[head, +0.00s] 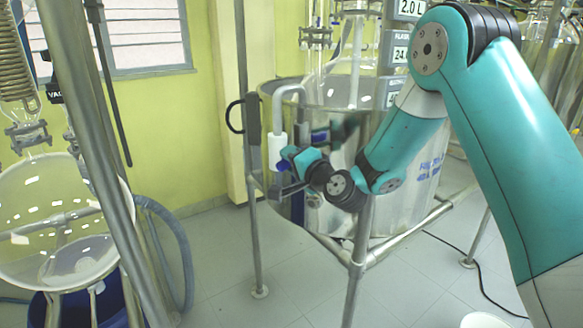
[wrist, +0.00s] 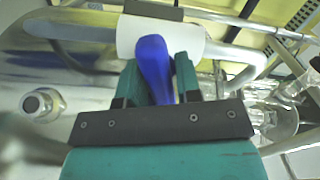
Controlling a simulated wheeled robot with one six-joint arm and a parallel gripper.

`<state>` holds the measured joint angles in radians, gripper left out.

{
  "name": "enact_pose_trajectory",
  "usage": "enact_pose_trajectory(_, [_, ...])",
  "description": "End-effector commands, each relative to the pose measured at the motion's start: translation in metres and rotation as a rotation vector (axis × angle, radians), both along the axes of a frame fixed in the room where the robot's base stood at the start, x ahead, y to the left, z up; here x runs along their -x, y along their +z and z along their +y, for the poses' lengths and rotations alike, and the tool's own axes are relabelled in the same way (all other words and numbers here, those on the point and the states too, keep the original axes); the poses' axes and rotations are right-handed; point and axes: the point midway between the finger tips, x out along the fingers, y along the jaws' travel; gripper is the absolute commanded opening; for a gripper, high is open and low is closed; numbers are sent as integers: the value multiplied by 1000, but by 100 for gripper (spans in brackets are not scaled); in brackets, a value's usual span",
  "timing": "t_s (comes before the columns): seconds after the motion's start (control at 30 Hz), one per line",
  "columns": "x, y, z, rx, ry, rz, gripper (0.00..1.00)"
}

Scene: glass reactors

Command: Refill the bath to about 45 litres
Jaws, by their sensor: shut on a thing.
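The bath is a large round steel tub (head: 405,195) on a pipe frame, with glassware in it and blue lettering on its side. A bent grey filling pipe (head: 289,90) with a white sleeve (head: 278,148) stands at its left rim. My gripper (head: 287,161) is beside the lower end of the sleeve. In the wrist view my gripper (wrist: 157,82) is shut on a blue tap handle (wrist: 153,62), which lies between the two fingers in front of the white sleeve (wrist: 185,38). No water flow or water level can be made out.
Display boxes (head: 398,55) stand above the bath; the top one reads 2.0 L, the others are partly hidden by my arm. A steel post (head: 85,130) and a round glass vessel (head: 60,225) stand at the left. A black cable (head: 478,268) lies on the tiled floor.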

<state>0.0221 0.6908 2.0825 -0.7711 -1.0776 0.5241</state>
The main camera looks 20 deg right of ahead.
Motion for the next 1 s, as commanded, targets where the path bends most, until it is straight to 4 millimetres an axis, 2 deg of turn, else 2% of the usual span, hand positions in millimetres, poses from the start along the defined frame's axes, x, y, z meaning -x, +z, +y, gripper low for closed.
enact_pose_trajectory(0.03, [0, -4, 0, 43, 0, -17, 8])
enact_pose_trajectory(0.5, [0, -5, 0, 445, -1, -146, 8])
enact_pose_trajectory(1.0, [0, -2, 0, 659, 0, -212, 8])
